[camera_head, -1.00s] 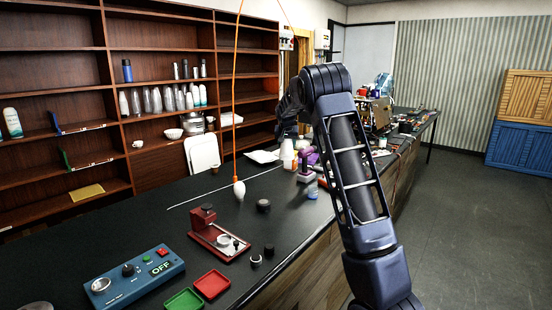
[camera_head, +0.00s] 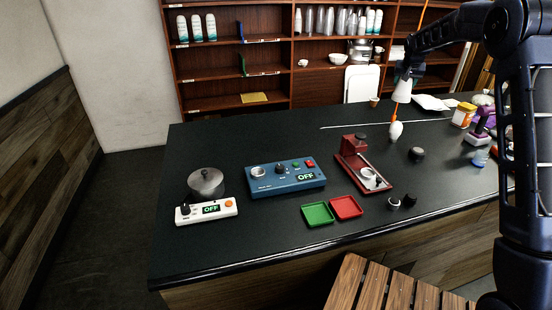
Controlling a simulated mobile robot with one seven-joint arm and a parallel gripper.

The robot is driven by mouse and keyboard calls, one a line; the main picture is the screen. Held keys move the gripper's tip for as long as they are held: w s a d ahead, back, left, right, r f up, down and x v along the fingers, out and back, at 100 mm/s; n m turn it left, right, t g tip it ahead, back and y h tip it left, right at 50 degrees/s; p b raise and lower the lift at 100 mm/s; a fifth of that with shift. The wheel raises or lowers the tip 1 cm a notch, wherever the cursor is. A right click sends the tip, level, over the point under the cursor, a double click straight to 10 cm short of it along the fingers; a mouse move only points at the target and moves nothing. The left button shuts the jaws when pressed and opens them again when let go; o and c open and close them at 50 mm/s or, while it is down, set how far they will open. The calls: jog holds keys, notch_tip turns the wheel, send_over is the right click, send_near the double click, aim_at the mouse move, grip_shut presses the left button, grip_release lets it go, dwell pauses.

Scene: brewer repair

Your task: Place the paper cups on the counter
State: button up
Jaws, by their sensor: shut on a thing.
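My gripper (camera_head: 404,74) is at the upper right, above the back of the black counter (camera_head: 240,228). It is shut on a white, tapered thing that looks like a paper cup or cups (camera_head: 402,91); its far side and the fingertips are hard to make out. The held thing is in front of an orange cord and above a white bulb-shaped object (camera_head: 395,132). More pale stacks (camera_head: 371,22) stand on the shelf behind the counter.
A yellow-orange container (camera_head: 463,115) stands right.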

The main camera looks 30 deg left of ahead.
jog(key=s+a+n+y, duration=0.15)
jog(key=s+a, duration=0.25)
jog(key=a, duration=0.5)
jog(key=s+a+n, duration=0.2)
jog(key=s+a, duration=0.2)
jog(key=a, duration=0.5)
jog(key=s+a+n+g+y, duration=0.4)
jog(key=s+a+n, duration=0.3)
jog(key=s+a, duration=2.85)
jog(key=shift+h, duration=0.25)
jog(key=f, duration=0.6)
jog(key=d+f, duration=0.1)
jog(key=f, duration=0.6)
jog(key=s+f, duration=0.1)
jog(key=f, duration=0.5)
jog(key=shift+d+f, duration=0.25)
jog(key=shift+d, duration=0.1)
jog(key=shift+f, duration=0.1)
jog(key=o, duration=0.8)
jog(key=shift+o, duration=0.9)
